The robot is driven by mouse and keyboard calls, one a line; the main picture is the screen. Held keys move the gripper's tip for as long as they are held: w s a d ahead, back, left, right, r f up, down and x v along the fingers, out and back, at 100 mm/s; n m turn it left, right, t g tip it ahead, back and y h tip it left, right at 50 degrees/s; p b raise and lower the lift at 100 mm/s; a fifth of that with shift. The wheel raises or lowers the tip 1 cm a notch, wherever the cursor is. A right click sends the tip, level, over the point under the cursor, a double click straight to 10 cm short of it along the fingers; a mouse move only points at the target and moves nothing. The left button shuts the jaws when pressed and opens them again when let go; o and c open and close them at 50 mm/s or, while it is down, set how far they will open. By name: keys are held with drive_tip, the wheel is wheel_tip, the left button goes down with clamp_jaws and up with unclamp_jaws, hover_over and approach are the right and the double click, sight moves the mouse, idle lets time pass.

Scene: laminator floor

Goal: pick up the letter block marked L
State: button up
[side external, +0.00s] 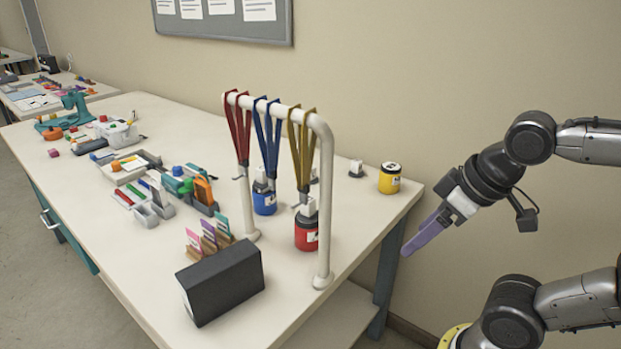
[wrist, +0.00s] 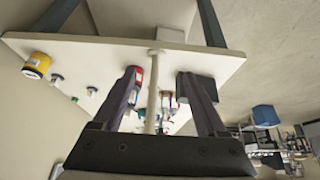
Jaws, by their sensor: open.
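My gripper (side external: 413,241), with purple fingers, is off the right end of the table (side external: 350,190), in the air and apart from it. In the wrist view my gripper (wrist: 159,75) shows two spread fingers with nothing held between them. Small coloured blocks lie on the table in the side view, among them a pink one (side external: 54,153) at the far left. They are too small for any letter to be read. I cannot tell which is the block marked L.
A white rail (side external: 324,200) with red, blue and yellow lanyards stands between my gripper and the far tabletop. A black box (side external: 222,282), a red jar (side external: 306,238), a blue jar (side external: 264,203) and a yellow jar (side external: 390,180) stand near it.

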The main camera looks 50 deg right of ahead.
drive_tip(key=w+d+r+g+h, duration=0.1)
drive_tip(key=w+d, duration=0.1)
drive_tip(key=w, duration=0.3)
drive_tip(key=w+d+r, duration=0.2)
drive_tip(key=w, duration=0.3)
drive_tip(key=m+t, duration=0.2)
approach(312, 168)
drive_tip(key=x, duration=0.5)
drive_tip(key=shift+w+d, duration=0.25)
drive_tip(key=shift+w, duration=0.35)
drive_tip(key=x, duration=0.3)
drive_tip(key=shift+a+f, duration=0.15)
drive_tip(key=shift+f, duration=0.4)
drive_tip(key=shift+w+f, duration=0.4)
drive_tip(key=shift+f, duration=0.25)
clamp_jaws()
